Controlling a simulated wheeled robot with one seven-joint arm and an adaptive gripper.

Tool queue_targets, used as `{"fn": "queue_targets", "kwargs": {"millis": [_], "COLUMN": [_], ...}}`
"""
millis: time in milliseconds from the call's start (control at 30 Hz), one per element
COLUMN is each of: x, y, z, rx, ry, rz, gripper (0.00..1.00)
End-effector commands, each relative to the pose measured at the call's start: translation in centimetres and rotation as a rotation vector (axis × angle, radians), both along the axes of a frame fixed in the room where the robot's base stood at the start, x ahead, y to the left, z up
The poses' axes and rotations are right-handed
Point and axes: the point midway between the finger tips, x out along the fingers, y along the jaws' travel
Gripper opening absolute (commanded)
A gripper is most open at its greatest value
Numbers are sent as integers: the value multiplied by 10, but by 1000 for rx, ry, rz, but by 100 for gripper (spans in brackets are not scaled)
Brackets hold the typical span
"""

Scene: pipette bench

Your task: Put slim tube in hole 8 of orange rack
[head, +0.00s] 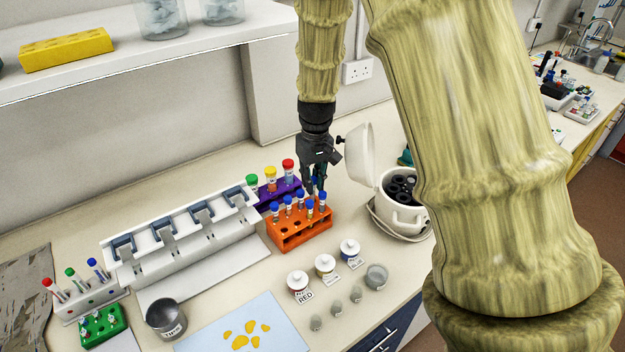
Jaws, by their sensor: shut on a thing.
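The orange rack (290,242) stands on the bench near the middle of the head view. Several blue-capped tubes (288,200) stand upright in its holes, and open holes show along its front side. My gripper (315,189) points down at the rack's back edge and is shut on a slim tube, which is mostly hidden by the fingers; a little blue shows there. I cannot tell whether the tube's lower end is in a hole or above it, nor read any hole numbers.
A purple rack (266,193) with green, yellow and red-capped tubes stands just behind. A white centrifuge (404,214) with its lid raised is to the right. A white pipette stand (190,246) is to the left. Small labelled jars (298,283) stand in front.

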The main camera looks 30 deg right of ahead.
Motion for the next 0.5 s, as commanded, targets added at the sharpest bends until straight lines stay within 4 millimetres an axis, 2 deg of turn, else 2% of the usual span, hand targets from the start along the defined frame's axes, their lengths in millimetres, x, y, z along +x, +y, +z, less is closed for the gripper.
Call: {"fn": "queue_targets", "kwargs": {"millis": [500], "x": [0], "y": [0], "z": [-10], "rx": [0], "ry": [0], "rz": [0], "gripper": [6]}}
